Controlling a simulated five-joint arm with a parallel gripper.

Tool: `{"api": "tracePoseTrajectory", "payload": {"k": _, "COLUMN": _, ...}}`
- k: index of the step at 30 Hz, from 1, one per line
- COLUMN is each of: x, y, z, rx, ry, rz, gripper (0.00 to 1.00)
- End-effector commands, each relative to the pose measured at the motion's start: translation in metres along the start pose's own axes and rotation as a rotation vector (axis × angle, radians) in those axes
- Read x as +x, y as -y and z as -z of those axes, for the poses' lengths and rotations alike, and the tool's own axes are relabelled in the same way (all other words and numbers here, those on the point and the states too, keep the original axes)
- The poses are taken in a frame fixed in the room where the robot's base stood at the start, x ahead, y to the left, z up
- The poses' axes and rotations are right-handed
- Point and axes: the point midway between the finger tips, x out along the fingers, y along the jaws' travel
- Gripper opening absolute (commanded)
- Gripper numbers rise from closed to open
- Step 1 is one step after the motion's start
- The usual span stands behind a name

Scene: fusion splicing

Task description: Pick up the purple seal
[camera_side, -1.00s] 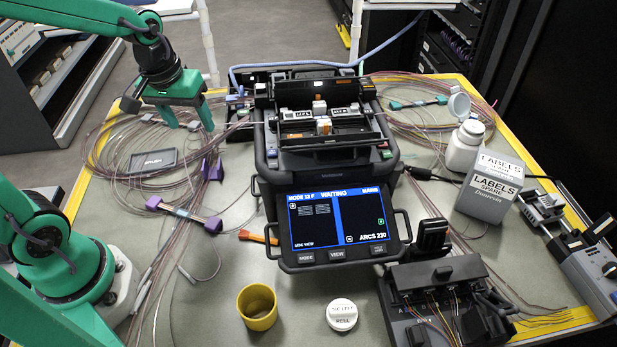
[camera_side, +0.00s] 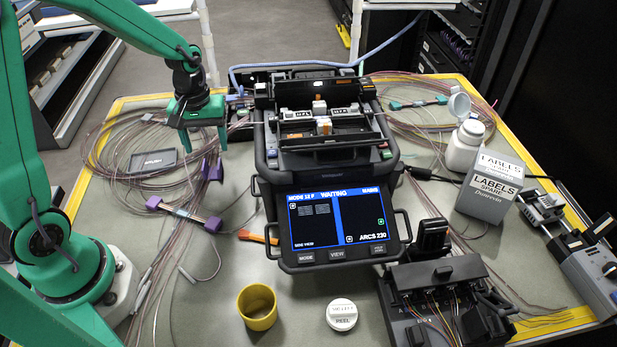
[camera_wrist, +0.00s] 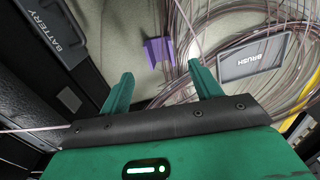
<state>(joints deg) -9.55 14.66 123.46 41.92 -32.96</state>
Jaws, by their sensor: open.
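A purple seal (camera_side: 214,171) lies on the mat among loose fibres, left of the splicer. In the wrist view a purple piece (camera_wrist: 157,52) shows just beyond and between my fingertips, with fibres beside it. My gripper (camera_side: 204,146) is open, pointing down, above and behind that seal. It is empty; both green fingers show apart in the wrist view (camera_wrist: 162,74). Two more purple ends, a left one (camera_side: 154,203) and a right one (camera_side: 213,223), lie nearer the front, joined by a pale, banded strip.
The black splicer (camera_side: 325,160) stands close to the right of my gripper. A grey tray marked BRUSH (camera_side: 152,160) lies to the left, among coiled fibres. A yellow cup (camera_side: 257,307) and a white reel cap (camera_side: 342,315) stand in front.

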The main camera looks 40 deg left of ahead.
Motion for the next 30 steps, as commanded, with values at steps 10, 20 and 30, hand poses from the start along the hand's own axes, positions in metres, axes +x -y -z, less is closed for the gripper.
{"api": "tracePoseTrajectory", "payload": {"k": 10, "x": 0.021, "y": 0.0, "z": 0.0, "rx": 0.001, "ry": 0.0, "rz": 0.0, "gripper": 0.64}}
{"api": "tracePoseTrajectory", "payload": {"k": 20, "x": 0.031, "y": 0.0, "z": -0.001, "rx": 0.002, "ry": 0.002, "rz": 0.001, "gripper": 0.64}}
{"api": "tracePoseTrajectory", "payload": {"k": 30, "x": 0.065, "y": 0.001, "z": -0.001, "rx": 0.002, "ry": 0.003, "rz": 0.002, "gripper": 0.64}}
